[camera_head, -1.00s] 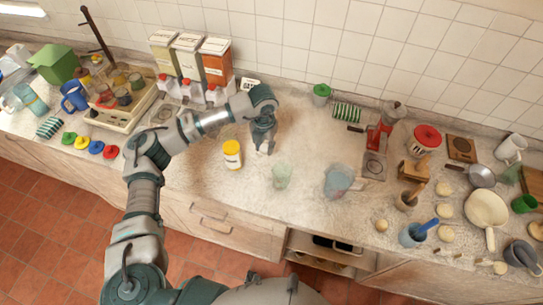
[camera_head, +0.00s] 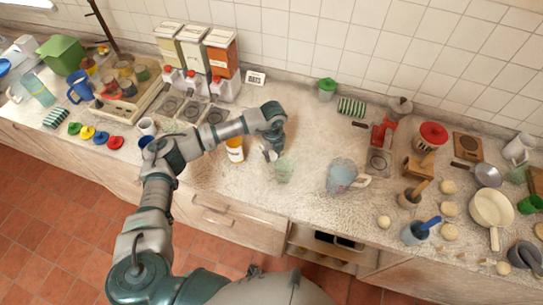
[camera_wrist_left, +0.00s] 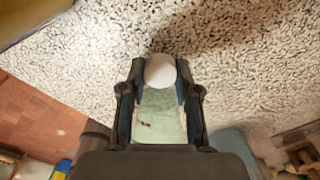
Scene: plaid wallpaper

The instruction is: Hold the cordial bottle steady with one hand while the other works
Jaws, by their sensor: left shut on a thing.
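A pale green see-through vessel (camera_head: 284,170), which I take for the cordial bottle, stands on the speckled counter near its front edge. My left gripper (camera_head: 271,153) reaches it from the upper left. In the left wrist view the green body (camera_wrist_left: 158,118) lies between the two fingers (camera_wrist_left: 160,100), with a round white top (camera_wrist_left: 160,70) at their tips. The left gripper is shut on it. Its lower part is hard to make out. My right gripper is in neither view.
A yellow and white jar (camera_head: 235,151) stands just left of the gripper, partly behind my arm. A clear jug (camera_head: 341,177) stands to the right. Dispensers (camera_head: 222,52) stand at the back left. A red grinder (camera_head: 381,136) and a pale pan (camera_head: 491,207) are farther right.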

